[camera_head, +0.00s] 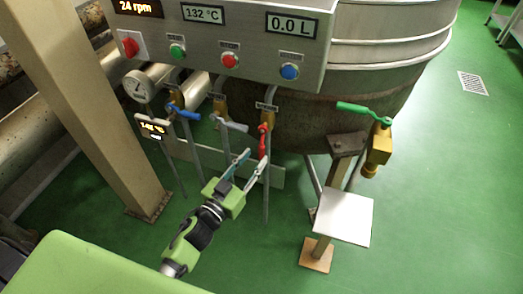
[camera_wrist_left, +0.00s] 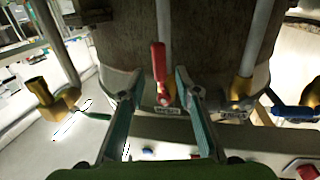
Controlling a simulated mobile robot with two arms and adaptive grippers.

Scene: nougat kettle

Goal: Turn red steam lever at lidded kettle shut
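The red steam lever (camera_head: 262,142) hangs roughly straight down from its brass valve below the control panel, in front of the kettle (camera_head: 310,115). My left gripper (camera_head: 252,158) is open just below and in front of it. In the left wrist view, the red lever (camera_wrist_left: 158,60) shows between the two spread fingertips of my left gripper (camera_wrist_left: 159,78), with a gap on each side. I cannot tell how deep it sits between them. The kettle's lid is out of view. My right gripper is not in view.
A grey lever (camera_head: 230,125) and a blue lever (camera_head: 184,112) sit left of the red one. A green lever (camera_head: 362,110) on a brass outlet is at right, above a white plate (camera_head: 343,217). The control panel (camera_head: 250,40) overhangs the levers. A beige post (camera_head: 85,100) stands left.

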